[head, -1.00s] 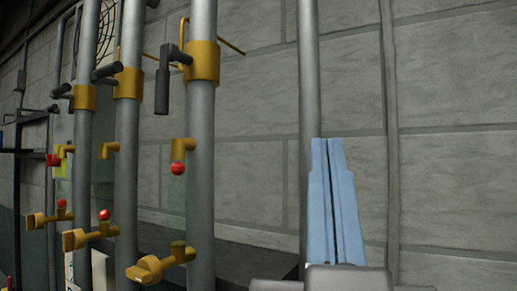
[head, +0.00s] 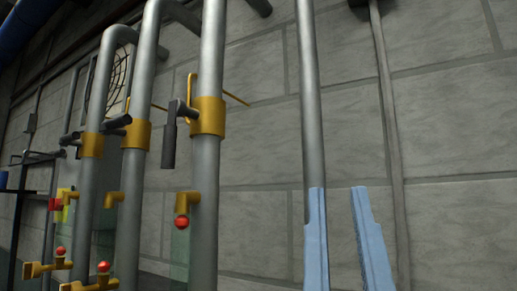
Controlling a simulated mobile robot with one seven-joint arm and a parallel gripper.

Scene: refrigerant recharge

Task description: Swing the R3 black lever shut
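Three grey vertical pipes each carry a brass collar with a black lever. The nearest black lever (head: 169,145) hangs straight down, parallel to its pipe, beside the collar (head: 208,116). The middle black lever (head: 116,121) and the far-left black lever (head: 70,138) stick out sideways across their pipes. No R3 label is readable, so I cannot tell which lever is R3. My gripper (head: 338,190) is at the lower right, with its two pale blue fingers spread apart and nothing between them. It is apart from all the levers.
Red-tipped brass fittings (head: 182,222) sit low on the pipes. A thin yellow rod (head: 235,98) shows behind the nearest collar. A plain grey pipe (head: 311,120) stands behind my gripper against the block wall (head: 440,130). The space between the nearest valve pipe and my gripper looks clear.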

